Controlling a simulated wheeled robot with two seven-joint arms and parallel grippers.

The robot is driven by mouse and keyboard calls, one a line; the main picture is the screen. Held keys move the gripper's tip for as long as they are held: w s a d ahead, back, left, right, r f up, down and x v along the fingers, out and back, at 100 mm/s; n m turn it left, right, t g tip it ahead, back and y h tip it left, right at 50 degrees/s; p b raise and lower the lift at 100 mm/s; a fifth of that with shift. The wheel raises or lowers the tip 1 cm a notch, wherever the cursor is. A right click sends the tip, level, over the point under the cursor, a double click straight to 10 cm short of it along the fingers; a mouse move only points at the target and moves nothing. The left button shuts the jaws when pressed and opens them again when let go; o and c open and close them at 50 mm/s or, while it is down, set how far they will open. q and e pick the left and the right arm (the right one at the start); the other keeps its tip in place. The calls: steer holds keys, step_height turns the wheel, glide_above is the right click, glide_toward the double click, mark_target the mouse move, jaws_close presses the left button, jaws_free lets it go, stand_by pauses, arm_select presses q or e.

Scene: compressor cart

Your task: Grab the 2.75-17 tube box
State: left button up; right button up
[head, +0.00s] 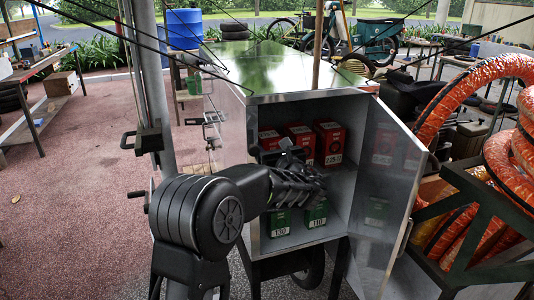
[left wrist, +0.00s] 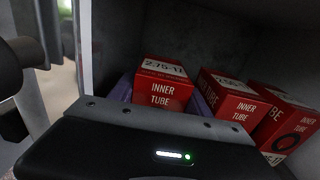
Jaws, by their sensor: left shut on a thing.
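The 2.75-17 tube box (left wrist: 160,86) is red with a white label on top and "INNER TUBE" on its front. In the left wrist view it stands between the two purple-grey finger pads of my left gripper (left wrist: 160,95), which is shut on it. In the head view my left gripper (head: 284,158) reaches into the open cabinet, and my arm hides part of the shelf. The leftmost red box (head: 268,138) there appears to be the same one. Whether it is lifted off the shelf I cannot tell. My right gripper is not in view.
Two more red tube boxes stand close on the right, a middle one (left wrist: 233,98) and a right one (left wrist: 285,125). Green boxes (head: 281,222) sit on the lower level. The cabinet door (head: 385,190) stands open at right, beside orange hose coils (head: 508,165).

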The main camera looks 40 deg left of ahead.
mark_target(269, 136)
arm_select(q)
jaws_close()
steer(key=shift+r, duration=0.2)
steer(key=shift+r, duration=0.5)
step_height(269, 136, up, 2)
steer(key=shift+r+p, duration=0.1)
steer(key=shift+p, duration=0.2)
steer(key=b+v, duration=0.3)
steer(key=v, duration=1.5)
